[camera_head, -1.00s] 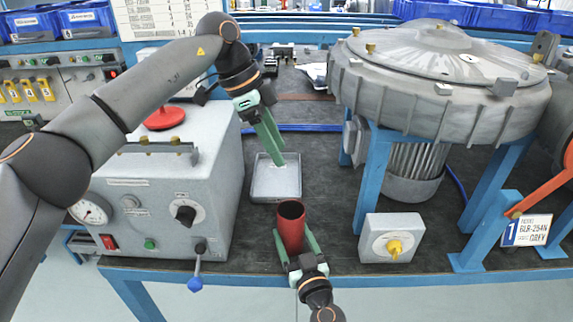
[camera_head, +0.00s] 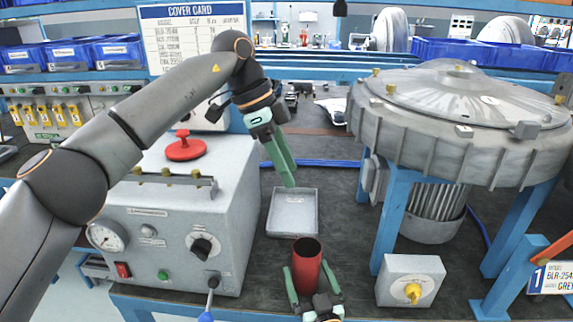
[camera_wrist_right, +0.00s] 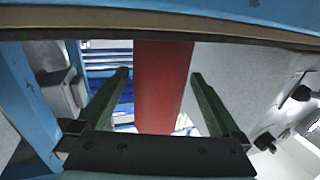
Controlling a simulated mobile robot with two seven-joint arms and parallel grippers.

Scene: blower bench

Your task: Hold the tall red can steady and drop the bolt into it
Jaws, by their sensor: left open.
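The tall red can (camera_head: 307,264) stands upright near the bench's front edge. My right gripper (camera_head: 312,279) has one finger on each side of it. In the right wrist view the can (camera_wrist_right: 163,88) is between the two green fingers (camera_wrist_right: 160,90), with gaps beside it, so that gripper looks open. My left gripper (camera_head: 288,184) is open and points down over the back edge of the grey tray (camera_head: 292,233), behind the can. I cannot make out the bolt; only small faint marks show in the tray.
A grey control box (camera_head: 175,225) with knobs and a gauge stands left of the tray. A small box with a yellow knob (camera_head: 411,281) stands right of the can. A large blower housing (camera_head: 455,125) on blue legs fills the right. Dark bench surface is free around the tray.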

